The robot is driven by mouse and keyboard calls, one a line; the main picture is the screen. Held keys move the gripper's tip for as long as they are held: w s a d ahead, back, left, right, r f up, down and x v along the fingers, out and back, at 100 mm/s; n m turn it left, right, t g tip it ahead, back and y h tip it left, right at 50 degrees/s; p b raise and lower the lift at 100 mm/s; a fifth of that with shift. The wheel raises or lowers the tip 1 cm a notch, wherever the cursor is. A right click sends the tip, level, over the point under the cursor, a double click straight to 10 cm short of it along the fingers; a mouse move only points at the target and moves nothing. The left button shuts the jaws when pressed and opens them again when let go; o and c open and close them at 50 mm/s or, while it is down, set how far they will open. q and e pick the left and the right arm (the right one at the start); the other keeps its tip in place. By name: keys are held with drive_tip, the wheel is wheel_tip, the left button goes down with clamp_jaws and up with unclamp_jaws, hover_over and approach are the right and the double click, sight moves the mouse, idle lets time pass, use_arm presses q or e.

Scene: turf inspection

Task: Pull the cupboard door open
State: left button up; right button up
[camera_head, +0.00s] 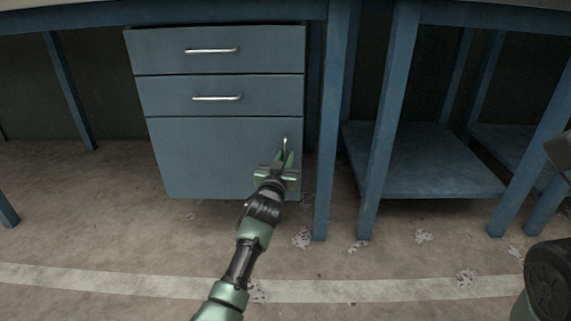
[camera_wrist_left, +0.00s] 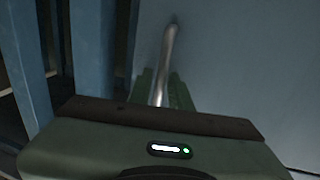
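The blue cupboard door (camera_head: 205,150) is the large lower panel of a drawer unit and looks closed, flush with its frame. Its upright metal handle (camera_head: 285,142) is near the door's upper right edge. My left gripper (camera_head: 286,158) is at this handle, its green fingers on either side of the lower part. In the left wrist view the handle (camera_wrist_left: 169,45) runs down between the fingers (camera_wrist_left: 163,90), which sit close against it. The handle's lower end is hidden by the gripper. My right gripper is not clearly in view.
Two drawers (camera_head: 222,62) with bar handles sit above the door, both closed. A blue bench leg (camera_head: 330,140) stands just right of the unit, with a low shelf (camera_head: 425,165) beyond. The concrete floor (camera_head: 110,220) in front and left is clear apart from pale patches.

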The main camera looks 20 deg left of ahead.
use_arm(q)
clamp_jaws()
idle(1.4)
